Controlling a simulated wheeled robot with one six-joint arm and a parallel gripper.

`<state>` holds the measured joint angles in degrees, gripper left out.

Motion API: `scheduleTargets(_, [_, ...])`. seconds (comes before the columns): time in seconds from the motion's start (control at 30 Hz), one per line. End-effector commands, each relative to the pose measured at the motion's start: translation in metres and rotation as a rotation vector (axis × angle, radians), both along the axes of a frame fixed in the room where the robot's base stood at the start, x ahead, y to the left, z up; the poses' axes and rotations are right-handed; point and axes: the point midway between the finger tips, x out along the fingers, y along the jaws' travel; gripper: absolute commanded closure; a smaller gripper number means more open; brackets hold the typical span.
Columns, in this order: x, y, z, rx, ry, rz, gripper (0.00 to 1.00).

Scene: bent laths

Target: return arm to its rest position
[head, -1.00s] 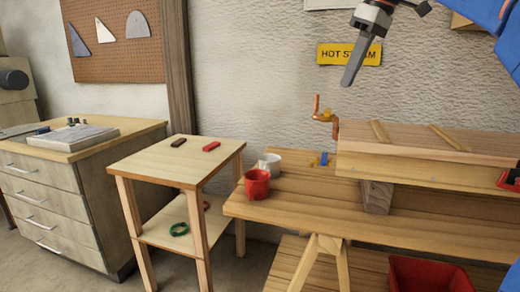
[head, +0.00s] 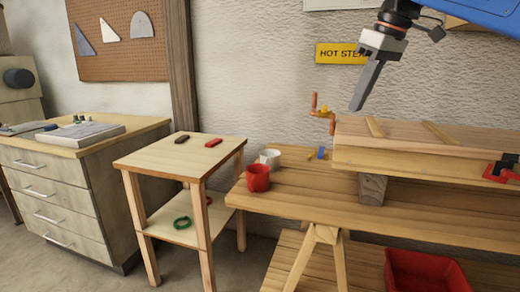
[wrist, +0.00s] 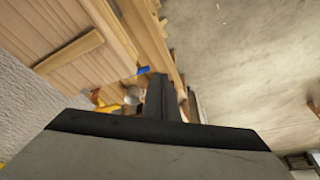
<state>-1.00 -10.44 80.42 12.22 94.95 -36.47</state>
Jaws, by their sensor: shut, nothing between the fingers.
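My gripper (head: 362,98) shows at the upper right of the head view, its dark fingers pointing down. It is shut and empty, in the air above the wooden bench (head: 400,225) and in front of the wall with the yellow sign (head: 338,53). In the wrist view the closed fingers (wrist: 162,95) reach up from the bottom middle, with the plank work surface beyond them. My blue arm shows at the top right corner of the head view.
A red cup (head: 258,178) and a white cup (head: 270,158) stand at the bench's left end. A small side table (head: 165,160) and drawer cabinet (head: 55,195) stand left. A red bin (head: 425,272) is below.

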Motion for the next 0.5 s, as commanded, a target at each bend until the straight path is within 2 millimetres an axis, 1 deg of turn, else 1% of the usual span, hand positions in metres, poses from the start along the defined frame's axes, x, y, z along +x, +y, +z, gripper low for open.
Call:
scheduleTargets(0.03, [-0.008,-0.002,-0.01,0.0,0.002,-0.025,1.0])
scheduleTargets(0.07, [-0.013,-0.003,-0.015,0.001,0.0,-0.042,1.0])
scheduleTargets(0.17, [-0.03,-0.009,-0.042,0.0,0.0,-0.113,1.0])
scheduleTargets(0.37, [-0.075,-0.022,-0.115,0.002,-0.009,-0.277,1.0])
scheduleTargets(0.4, [-0.085,-0.025,-0.13,0.001,-0.012,-0.308,1.0])
scheduleTargets(0.47, [-0.099,-0.029,-0.154,0.002,-0.017,-0.355,1.0])
scheduleTargets(0.5, [-0.109,-0.032,-0.17,0.003,-0.02,-0.385,1.0])
